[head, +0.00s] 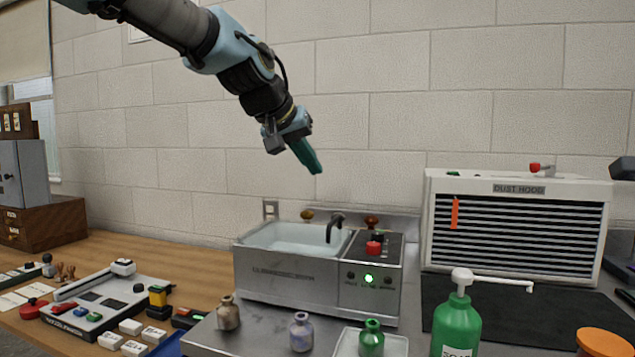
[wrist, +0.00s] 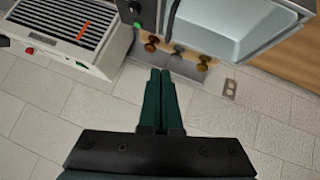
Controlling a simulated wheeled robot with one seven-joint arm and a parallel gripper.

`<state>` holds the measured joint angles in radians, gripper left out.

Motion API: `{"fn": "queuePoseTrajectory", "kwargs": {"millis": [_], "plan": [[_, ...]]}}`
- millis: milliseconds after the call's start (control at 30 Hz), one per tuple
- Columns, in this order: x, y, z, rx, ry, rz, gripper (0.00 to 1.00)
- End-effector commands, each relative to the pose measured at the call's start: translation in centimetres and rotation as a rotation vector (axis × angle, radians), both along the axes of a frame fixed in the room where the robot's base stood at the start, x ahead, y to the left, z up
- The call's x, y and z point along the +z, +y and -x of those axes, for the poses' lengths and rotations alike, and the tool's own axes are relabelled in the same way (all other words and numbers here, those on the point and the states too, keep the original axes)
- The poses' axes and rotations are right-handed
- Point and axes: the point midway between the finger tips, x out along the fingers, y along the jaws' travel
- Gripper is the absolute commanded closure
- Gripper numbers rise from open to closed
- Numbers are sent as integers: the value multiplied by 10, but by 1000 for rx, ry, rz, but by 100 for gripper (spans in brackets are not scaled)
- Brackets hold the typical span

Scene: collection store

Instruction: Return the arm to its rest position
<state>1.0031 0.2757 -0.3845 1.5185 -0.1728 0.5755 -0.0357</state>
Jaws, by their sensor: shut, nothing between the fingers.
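My arm reaches in from the upper left of the head view, raised in front of the white block wall. My gripper (head: 316,170) points down and to the right, high above the sink unit and touching nothing. In the wrist view its two green fingers (wrist: 160,75) lie together, shut and empty. The sink unit (head: 285,283), with its basin, black tap and lit green lamp, stands below on the bench. It also shows at the top of the wrist view (wrist: 245,25).
The dust hood (head: 515,230) stands at the right. Small bottles in brown (head: 228,315), lilac (head: 301,333) and green (head: 371,340) stand in front, with a green pump bottle (head: 456,325). Devices and blocks crowd the wooden bench (head: 150,255) at left. Air around my gripper is clear.

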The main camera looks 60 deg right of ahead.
Motion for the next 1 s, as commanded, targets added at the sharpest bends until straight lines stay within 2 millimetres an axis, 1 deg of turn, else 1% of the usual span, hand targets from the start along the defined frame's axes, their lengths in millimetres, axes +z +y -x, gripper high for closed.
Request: {"fn": "queuePoseTrajectory", "kwargs": {"millis": [133,300,367,467,533,567,600,667,700,767,800,867,900,967,1000], "plan": [[4,4,0,0,0,1,100],[5,4,0,0,0,1,100],[3,6,-3,5,-1,-3,100],[-7,15,-22,37,-6,-23,100],[-21,31,-48,80,-13,-51,100],[-29,40,-62,105,-15,-66,100],[-39,55,-81,140,-19,-89,100],[-57,80,-112,198,-23,-126,100],[-69,100,-132,239,-25,-153,100],[-87,130,-158,297,-24,-192,100],[-98,151,-175,336,-21,-219,100],[-116,186,-197,396,-15,-258,100],[-127,209,-211,436,-10,-283,100],[-144,247,-227,494,2,-323,100],[-154,272,-236,534,13,-349,100]]}}
